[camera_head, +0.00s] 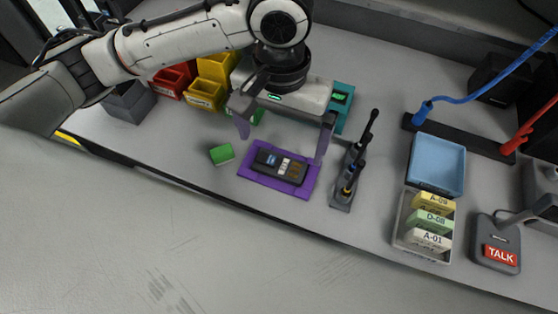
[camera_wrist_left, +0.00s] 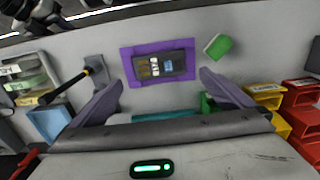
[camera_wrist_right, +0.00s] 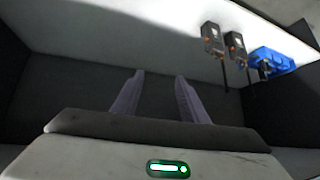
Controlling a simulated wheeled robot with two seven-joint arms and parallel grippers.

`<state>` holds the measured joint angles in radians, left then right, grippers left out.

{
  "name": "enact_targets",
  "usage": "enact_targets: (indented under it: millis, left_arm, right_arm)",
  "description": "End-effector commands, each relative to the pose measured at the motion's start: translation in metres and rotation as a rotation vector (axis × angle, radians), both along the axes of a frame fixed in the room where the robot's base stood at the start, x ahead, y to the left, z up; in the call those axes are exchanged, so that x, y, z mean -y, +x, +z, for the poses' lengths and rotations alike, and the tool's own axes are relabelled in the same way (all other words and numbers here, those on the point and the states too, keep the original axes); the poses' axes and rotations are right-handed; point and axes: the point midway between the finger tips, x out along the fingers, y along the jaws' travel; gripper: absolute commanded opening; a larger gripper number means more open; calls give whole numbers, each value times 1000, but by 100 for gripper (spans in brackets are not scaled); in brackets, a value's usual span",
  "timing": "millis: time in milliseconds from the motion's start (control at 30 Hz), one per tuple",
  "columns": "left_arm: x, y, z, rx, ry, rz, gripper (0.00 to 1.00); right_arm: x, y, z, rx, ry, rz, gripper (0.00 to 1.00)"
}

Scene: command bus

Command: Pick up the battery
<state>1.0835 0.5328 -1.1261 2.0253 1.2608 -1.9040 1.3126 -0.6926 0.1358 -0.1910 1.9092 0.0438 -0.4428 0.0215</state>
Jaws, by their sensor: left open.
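A small green block (camera_head: 221,154), the likeliest battery, lies on the grey bench left of a purple mat (camera_head: 250,178). It also shows in the left wrist view (camera_wrist_left: 218,46). A dark handheld device (camera_head: 280,165) lies on the mat. My left gripper (camera_head: 283,140) is open and empty, its fingers spread above the bench around the mat's far side. The block is apart from it, beyond the left finger in the head view. My right gripper (camera_wrist_right: 160,76) is open and empty over a dark surface, and is not in the head view.
A stand with black antenna-like rods (camera_head: 352,172) is right of the mat. Red (camera_head: 172,83) and yellow bins (camera_head: 207,93) are behind left. A blue tray (camera_head: 437,164) and labelled cards (camera_head: 431,222) are right. Radios (camera_wrist_right: 212,40) and a blue box (camera_wrist_right: 270,62) show in the right wrist view.

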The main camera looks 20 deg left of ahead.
Motion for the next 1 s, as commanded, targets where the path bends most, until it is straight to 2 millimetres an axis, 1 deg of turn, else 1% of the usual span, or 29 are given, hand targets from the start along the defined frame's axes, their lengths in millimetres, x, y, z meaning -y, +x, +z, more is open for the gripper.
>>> enact_targets:
  millis: [167,300,400,500,667,700,767,800,933,967,1000]
  left_arm:
    - [0,0,-21,-1,1,2,100]
    - [0,1,-43,0,1,0,100]
    - [0,0,-53,0,0,-1,100]
    - [0,1,-57,2,0,0,100]
    - [0,1,-57,2,-1,0,100]
    - [0,1,-57,2,-1,0,98]
    - [0,1,-57,2,-1,0,88]
    - [0,1,-57,2,-1,0,81]
    - [0,1,-57,2,-1,-1,60]
    - [0,1,-56,3,-1,-1,56]
    - [0,1,-56,3,-1,-1,56]
  right_arm:
    - [0,0,-2,1,0,2,40]
    - [-1,2,-4,5,0,4,40]
    - [-2,4,-3,9,1,5,40]
    - [-3,7,-1,16,0,6,40]
    - [-3,9,2,22,3,6,40]
    - [-3,10,2,23,3,6,40]
    - [-4,10,2,23,3,6,40]
    - [-4,10,2,23,3,6,40]
    - [-4,9,2,22,4,6,40]
    - [-4,9,2,22,4,6,40]
    - [-4,9,2,22,4,6,40]
